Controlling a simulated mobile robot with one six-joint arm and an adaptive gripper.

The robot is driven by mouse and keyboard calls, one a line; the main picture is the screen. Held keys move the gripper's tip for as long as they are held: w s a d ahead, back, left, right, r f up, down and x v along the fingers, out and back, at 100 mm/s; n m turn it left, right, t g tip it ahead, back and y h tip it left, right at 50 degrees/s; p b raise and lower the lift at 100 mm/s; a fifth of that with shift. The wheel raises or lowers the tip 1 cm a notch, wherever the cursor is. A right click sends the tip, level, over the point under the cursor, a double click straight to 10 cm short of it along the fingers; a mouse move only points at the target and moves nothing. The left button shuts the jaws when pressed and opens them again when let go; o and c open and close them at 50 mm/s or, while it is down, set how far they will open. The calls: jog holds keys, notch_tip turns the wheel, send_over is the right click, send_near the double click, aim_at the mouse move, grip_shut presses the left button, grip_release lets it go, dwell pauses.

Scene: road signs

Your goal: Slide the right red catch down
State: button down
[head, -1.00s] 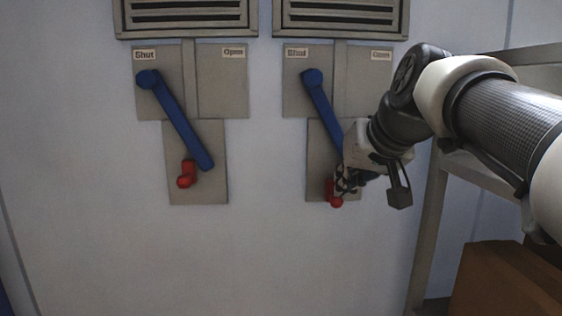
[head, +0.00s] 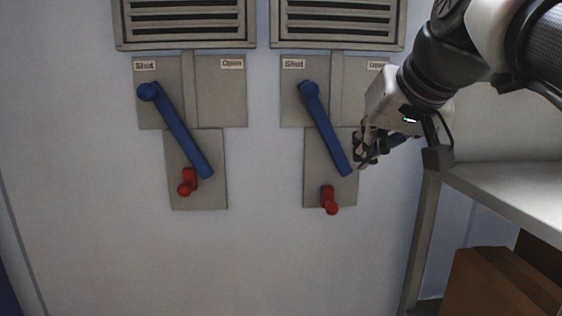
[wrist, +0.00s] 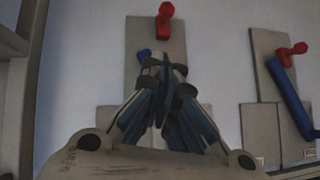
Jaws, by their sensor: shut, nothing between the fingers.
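The right red catch (head: 329,200) sits near the bottom edge of the right lower plate (head: 316,170), below the end of the right blue lever (head: 326,130). The catch also shows at the top of the wrist view (wrist: 165,14), which looks upside down. My gripper (head: 361,156) is shut and empty, up and to the right of the catch and apart from it, near the lever's lower end. In the wrist view the closed fingers (wrist: 165,68) partly hide the plate and the lever's end.
The left blue lever (head: 177,131) and left red catch (head: 187,182) are on a matching panel; that catch sits higher on its plate. Vents (head: 338,22) are above. A grey shelf (head: 505,185) and a brown box (head: 500,285) stand at the right. The wall below is clear.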

jog(key=shift+v, duration=1.15)
jog(key=shift+d, duration=0.1)
jog(key=s+f+g+b, duration=0.1)
jog(key=s+f+b, duration=0.6)
jog(key=f, duration=1.3)
jog(key=s+a+f+g+h+b, duration=0.1)
jog(key=s+f+b, duration=0.6)
jog(key=f, duration=1.3)
jog(key=s+a+f+n+g+b, duration=0.1)
jog(key=s+f+g+b, duration=0.1)
jog(key=s+f+b, duration=0.5)
notch_tip(320, 180, down, 14)
jog(key=b, duration=0.5)
jog(key=shift+g+h, duration=0.3)
jog(key=shift+g, duration=0.1)
jog(key=shift+a+r, duration=0.15)
jog(key=shift+r, duration=0.05)
